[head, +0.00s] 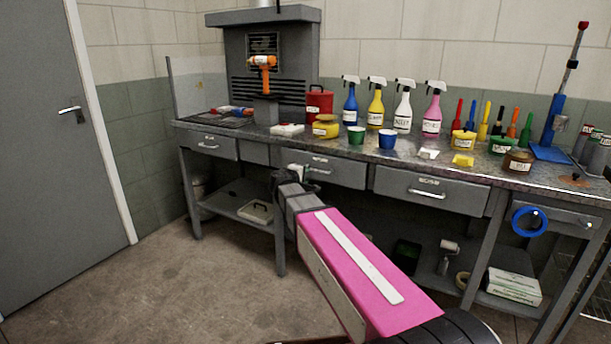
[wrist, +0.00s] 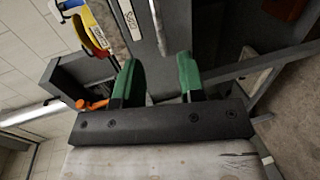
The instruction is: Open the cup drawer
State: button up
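The cup drawer (head: 341,172) appears to be the grey drawer left of the middle of the workbench in the head view, and it looks shut. In the wrist view its front (wrist: 143,38) carries a white label that seems to read CUPS, but it is small. Its bar handle (wrist: 156,18) lies ahead of the gap between my fingertips. My gripper (wrist: 158,66) is open, with two green fingers apart and nothing seen between them. In the head view my gripper (head: 298,172) is at the drawer's left part, partly hidden by my pink arm.
The workbench top (head: 340,147) holds spray bottles (head: 403,108), a green cup (head: 356,136), a blue cup (head: 387,139) and several tools. Other drawers (head: 430,189) flank this one. A lower shelf (head: 240,208) runs beneath. The floor (head: 190,285) at left is clear.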

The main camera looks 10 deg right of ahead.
aim_at(315, 170)
jog(key=x, duration=1)
jog(key=shift+w, duration=0.3)
grip_shut()
